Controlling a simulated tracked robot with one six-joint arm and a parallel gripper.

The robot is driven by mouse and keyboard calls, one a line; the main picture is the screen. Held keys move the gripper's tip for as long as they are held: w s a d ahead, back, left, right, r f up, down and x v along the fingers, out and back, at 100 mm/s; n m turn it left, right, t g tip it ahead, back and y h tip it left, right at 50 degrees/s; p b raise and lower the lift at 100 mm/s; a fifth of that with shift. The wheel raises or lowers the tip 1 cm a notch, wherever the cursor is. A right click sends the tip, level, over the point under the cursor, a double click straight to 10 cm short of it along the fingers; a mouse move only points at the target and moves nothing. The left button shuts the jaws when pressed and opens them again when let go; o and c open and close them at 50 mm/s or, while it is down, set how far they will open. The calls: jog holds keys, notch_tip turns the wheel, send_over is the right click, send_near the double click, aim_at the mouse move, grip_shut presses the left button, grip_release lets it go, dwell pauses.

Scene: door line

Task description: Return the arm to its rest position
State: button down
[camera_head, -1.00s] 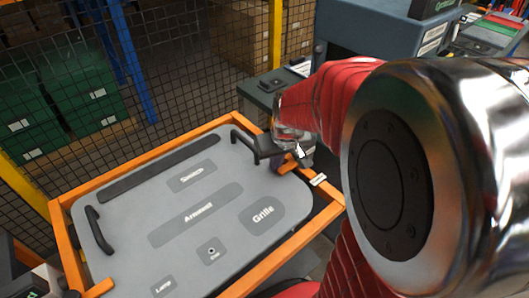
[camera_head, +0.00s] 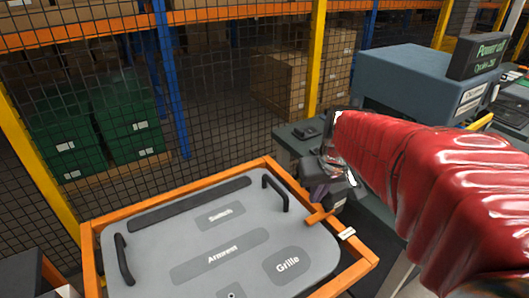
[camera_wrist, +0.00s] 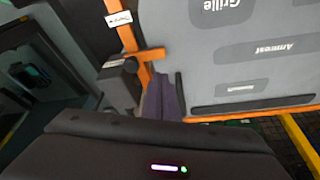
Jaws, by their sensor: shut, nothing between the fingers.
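My arm, in a red sleeve, reaches in from the right of the head view. My gripper (camera_head: 319,193) is at the right side of the orange-framed panel cart, close to its orange corner bracket. In the wrist view, the gripper's dark purple fingers (camera_wrist: 162,98) are together and empty, beside the orange bracket. I cannot tell whether they touch the frame. The grey panel (camera_head: 215,243) has marked areas such as "Armrest" and "Grille" and two black handles. It also shows in the wrist view (camera_wrist: 215,35).
The cart's orange frame (camera_head: 88,262) surrounds the panel. A grey bench with a blue-grey machine (camera_head: 415,80) stands at the right. A black mesh fence with yellow posts (camera_head: 317,60) is behind. Beyond it are green bins (camera_head: 130,128) and cardboard boxes (camera_head: 283,85).

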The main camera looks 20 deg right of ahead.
dwell(0.4)
jog(key=s+a+r+n+t, duration=0.1)
jog(key=s+a+r, duration=0.1)
jog(key=s+a, duration=0.9)
jog(key=a, duration=0.3)
jog(key=shift+s+n+t+y, duration=0.3)
jog(key=shift+s+t, duration=0.1)
jog(key=shift+a, duration=0.2)
